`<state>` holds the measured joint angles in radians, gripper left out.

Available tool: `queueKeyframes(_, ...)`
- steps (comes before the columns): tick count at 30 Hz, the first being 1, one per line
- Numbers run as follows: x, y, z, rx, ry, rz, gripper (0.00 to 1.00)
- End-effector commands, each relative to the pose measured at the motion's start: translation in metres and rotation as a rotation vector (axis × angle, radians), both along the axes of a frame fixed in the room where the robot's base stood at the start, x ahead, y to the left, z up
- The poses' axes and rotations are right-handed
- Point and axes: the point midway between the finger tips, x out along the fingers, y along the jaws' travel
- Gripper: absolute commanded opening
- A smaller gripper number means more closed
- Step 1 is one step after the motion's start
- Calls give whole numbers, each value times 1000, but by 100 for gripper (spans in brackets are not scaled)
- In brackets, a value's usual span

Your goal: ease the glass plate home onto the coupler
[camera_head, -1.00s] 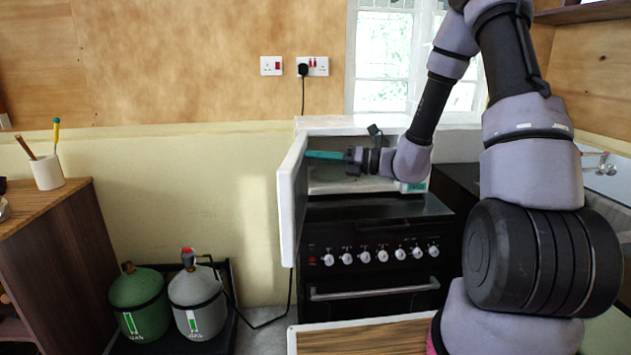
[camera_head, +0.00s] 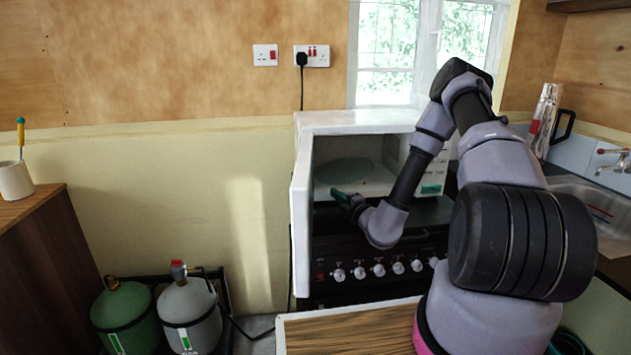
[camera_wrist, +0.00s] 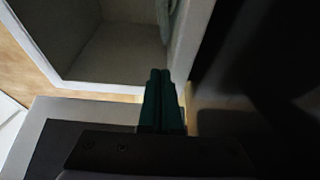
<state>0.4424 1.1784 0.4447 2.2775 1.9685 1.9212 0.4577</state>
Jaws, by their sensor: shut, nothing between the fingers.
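The white microwave (camera_head: 385,122) stands open on the black cooker, its door (camera_head: 301,215) swung out to the left. Inside, a dull green-grey rounded shape (camera_head: 346,170) looks like the glass plate, lying toward the left and back. The coupler cannot be made out. My gripper (camera_head: 340,195) is at the front of the opening, low and left of centre, apart from the plate. In the wrist view its green fingers (camera_wrist: 161,88) are together with nothing between them. A pale curved edge (camera_wrist: 171,18) inside the cavity may be the plate's rim.
The cooker's knobs (camera_head: 378,270) are below the microwave. Two gas bottles, green (camera_head: 127,318) and grey (camera_head: 188,312), stand on the floor at left. A wooden-topped surface (camera_head: 350,332) is in front. A sink (camera_head: 590,205) is at right.

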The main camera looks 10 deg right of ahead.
Motion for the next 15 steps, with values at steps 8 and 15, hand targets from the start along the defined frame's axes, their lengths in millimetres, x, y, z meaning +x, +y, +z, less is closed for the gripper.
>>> queueKeyframes(8, 31, 11, 0, 2, -2, -2, 0)
queueKeyframes(15, 71, 25, -1, 3, 0, -2, 0)
